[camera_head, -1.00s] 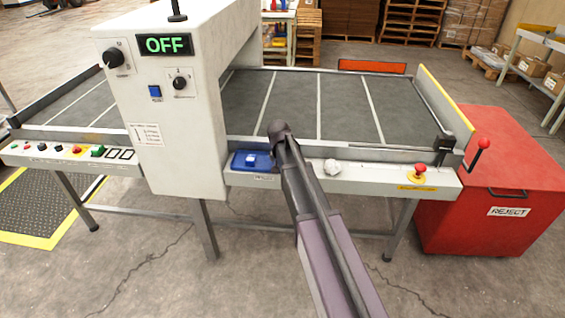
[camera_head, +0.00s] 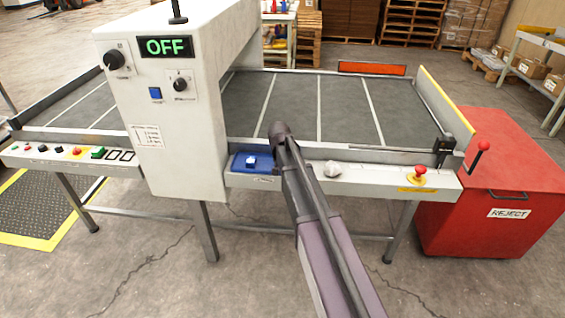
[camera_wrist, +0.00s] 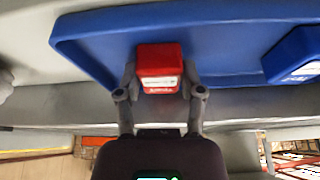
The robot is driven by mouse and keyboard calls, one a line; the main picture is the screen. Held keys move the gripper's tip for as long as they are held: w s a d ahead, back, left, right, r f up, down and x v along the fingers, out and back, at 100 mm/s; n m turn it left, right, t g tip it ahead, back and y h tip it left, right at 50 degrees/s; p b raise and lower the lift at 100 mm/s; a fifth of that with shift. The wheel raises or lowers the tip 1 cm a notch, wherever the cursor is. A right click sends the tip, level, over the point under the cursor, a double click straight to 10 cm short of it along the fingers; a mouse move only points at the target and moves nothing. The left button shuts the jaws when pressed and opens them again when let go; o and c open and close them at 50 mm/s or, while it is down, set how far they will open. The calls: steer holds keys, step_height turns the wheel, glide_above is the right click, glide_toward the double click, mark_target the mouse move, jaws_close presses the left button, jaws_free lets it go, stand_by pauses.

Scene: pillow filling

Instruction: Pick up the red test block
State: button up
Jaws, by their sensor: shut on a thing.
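The red test block (camera_wrist: 159,62) is between the two fingers of my gripper (camera_wrist: 159,82) in the wrist view. It has a white label and shows against the blue tray (camera_wrist: 95,45). My gripper is shut on the block, with a finger on each side. Whether the block still touches the tray I cannot tell. In the head view, my arm reaches to the blue tray (camera_head: 238,162) on the machine's front ledge, and the red block is hidden there.
A blue block (camera_wrist: 295,58) lies in the tray to the right in the wrist view. A white knob (camera_head: 332,169) and a red stop button (camera_head: 419,171) sit along the ledge. The detector housing (camera_head: 160,100) rises left of the tray. A red reject bin (camera_head: 490,190) stands at right.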

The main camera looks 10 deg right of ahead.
steer(key=shift+r, duration=0.1)
step_height(320, 180, up, 3)
steer(key=p, duration=0.3)
steer(key=shift+r, duration=0.15)
steer(key=shift+s+r+p, duration=0.15)
steer(key=shift+r+p, duration=0.1)
steer(key=shift+p, duration=0.25)
steer(key=s+r, duration=0.1)
steer(key=s, duration=1.4)
steer(key=shift+s+a+p, duration=0.15)
steer(key=shift+s+p, duration=0.2)
steer(key=shift+p, duration=0.1)
steer(key=shift+r, duration=0.15)
step_height(320, 180, up, 14)
steer(key=p, duration=1.3)
steer(key=shift+f+p, duration=0.25)
steer(key=shift+p, duration=0.15)
